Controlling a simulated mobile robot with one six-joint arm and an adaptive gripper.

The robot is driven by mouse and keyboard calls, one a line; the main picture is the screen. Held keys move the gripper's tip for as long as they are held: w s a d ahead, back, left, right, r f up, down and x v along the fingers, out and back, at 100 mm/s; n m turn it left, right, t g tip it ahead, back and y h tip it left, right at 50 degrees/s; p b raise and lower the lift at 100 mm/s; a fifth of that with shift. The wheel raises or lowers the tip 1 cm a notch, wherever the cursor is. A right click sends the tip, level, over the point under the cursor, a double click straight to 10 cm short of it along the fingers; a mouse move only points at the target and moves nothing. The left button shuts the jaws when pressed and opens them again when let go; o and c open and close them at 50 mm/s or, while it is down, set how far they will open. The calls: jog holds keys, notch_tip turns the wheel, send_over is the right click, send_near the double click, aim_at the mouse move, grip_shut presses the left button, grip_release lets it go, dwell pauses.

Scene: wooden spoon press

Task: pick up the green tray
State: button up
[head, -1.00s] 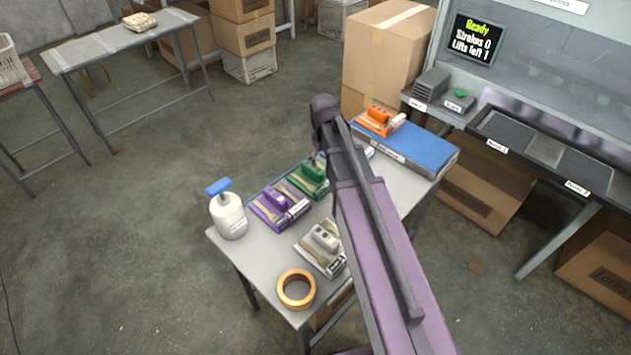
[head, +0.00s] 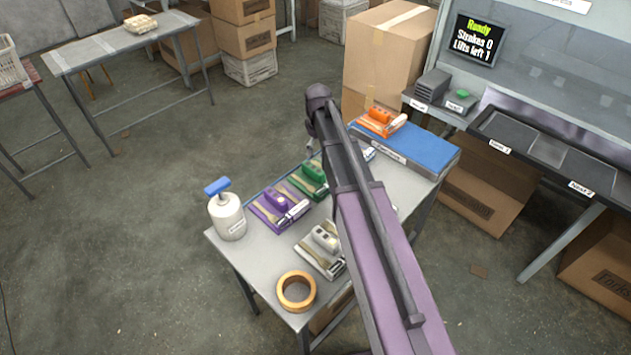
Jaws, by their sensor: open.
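The green tray (head: 309,183) lies on the grey work table, right behind the purple tray (head: 279,207). It carries a green block and a wooden piece, and its right side is partly hidden by my arm. Only a small grey part of my gripper (head: 311,147) shows beside the dark arm link, just above the far edge of the green tray in the picture. My gripper is open, and its fingertips are mostly hidden. I cannot tell its height above the tray.
A white tray (head: 321,250), a tape roll (head: 296,307) and a blue-capped bottle (head: 228,216) share the table (head: 250,262). An orange tray (head: 379,122) sits on a blue box (head: 418,148). The press bench with its screen (head: 474,40) stands at right.

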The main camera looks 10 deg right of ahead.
aim_at(318, 171)
jog(key=shift+f+b, duration=3.65)
jog(key=shift+f, duration=0.25)
jog(key=shift+f, duration=0.15)
jog(key=shift+s+d+f+b, duration=0.1)
jog(key=shift+d+f+b, duration=0.05)
jog(key=shift+f+b, duration=2.4)
jog(key=shift+r, duration=0.1)
grip_shut()
